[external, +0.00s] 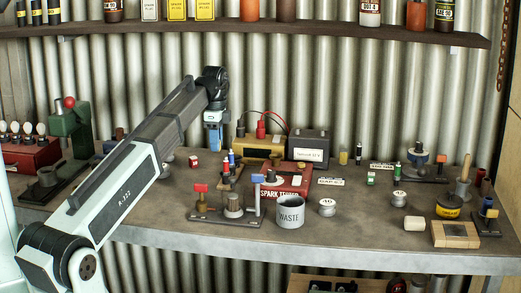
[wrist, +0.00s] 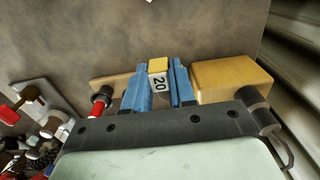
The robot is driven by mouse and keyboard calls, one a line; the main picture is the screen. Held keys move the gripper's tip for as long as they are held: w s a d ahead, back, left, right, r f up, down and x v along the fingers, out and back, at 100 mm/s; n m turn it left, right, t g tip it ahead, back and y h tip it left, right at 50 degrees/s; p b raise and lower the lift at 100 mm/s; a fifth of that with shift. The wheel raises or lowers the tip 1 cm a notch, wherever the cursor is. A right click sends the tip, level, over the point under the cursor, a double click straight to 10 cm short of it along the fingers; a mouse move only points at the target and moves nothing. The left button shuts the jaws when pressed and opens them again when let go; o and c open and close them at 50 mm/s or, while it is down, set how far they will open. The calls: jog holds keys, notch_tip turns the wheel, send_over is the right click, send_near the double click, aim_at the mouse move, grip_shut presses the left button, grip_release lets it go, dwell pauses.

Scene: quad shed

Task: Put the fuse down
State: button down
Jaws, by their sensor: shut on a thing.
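The fuse (wrist: 158,80) is a small block with a yellow top and a white face marked "20". In the wrist view it sits between the two blue fingers of my gripper (wrist: 159,72), which is shut on it. In the external view my gripper (external: 213,137) hangs over the back left-middle of the bench, left of the yellow box (external: 262,146). The fuse cannot be made out in that view. In the wrist view the yellow box (wrist: 229,80) lies just right of the fingers, and a tan board (wrist: 108,81) shows to their left.
A red-and-white block (external: 194,162) lies on the bench (external: 370,232) below my gripper. The red spark tester (external: 290,185), a grey WASTE cup (external: 290,213) and a dark battery (external: 308,149) stand to the right. A green press (external: 68,130) stands left. A shelf (external: 250,37) runs above.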

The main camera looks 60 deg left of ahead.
aim_at(216, 170)
jog(key=shift+f, duration=3.05)
jog(key=c, duration=0.9)
grip_release()
jog(key=shift+f, duration=0.1)
notch_tip(216, 170, up, 12)
jog(key=shift+r, duration=0.15)
